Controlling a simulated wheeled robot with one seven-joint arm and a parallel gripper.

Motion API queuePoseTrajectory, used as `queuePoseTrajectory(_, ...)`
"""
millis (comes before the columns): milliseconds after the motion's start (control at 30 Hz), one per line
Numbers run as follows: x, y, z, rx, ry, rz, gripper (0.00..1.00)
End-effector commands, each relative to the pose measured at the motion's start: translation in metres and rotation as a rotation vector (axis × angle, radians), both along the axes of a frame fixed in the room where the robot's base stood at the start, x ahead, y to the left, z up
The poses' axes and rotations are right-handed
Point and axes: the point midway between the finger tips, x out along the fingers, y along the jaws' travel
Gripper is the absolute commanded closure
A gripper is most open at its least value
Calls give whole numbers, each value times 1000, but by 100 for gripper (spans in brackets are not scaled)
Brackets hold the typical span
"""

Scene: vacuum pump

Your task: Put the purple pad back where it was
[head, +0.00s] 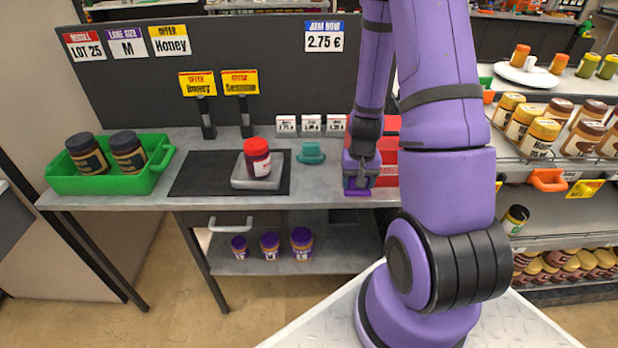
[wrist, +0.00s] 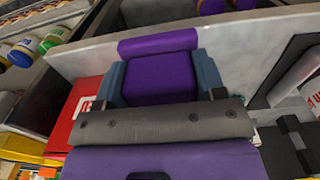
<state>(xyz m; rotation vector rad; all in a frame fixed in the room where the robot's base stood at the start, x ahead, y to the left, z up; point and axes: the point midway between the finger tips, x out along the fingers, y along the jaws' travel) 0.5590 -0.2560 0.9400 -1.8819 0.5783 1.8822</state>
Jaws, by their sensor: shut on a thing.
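The purple pad (head: 357,192) is between the fingers of my gripper (head: 361,178), low at the front edge of the grey counter, left of the red box. In the wrist view the purple pad (wrist: 160,78) fills the space between the two blue-grey fingers, which are shut on it. Its wider purple strip sticks out past the fingertips. I cannot tell whether the pad touches the counter.
A teal object (head: 311,153) and small price cards (head: 311,124) stand left of my gripper. A red-lidded jar (head: 257,157) sits on a grey scale on a black mat (head: 205,175). A red box (head: 387,172) is close right. A green crate (head: 105,182) holds two jars.

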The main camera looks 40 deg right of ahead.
Motion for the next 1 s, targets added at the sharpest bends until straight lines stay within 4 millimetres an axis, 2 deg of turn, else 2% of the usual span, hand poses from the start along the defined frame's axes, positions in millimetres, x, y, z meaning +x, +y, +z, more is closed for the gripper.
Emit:
queuePoseTrajectory(500,103,43,-10,-1,-1,6,59)
queuePoseTrajectory(600,115,48,-12,-1,-1,3,59)
queuePoseTrajectory(933,138,58,-14,-1,-1,5,59)
queuePoseTrajectory(1000,135,56,-27,1,4,0,59)
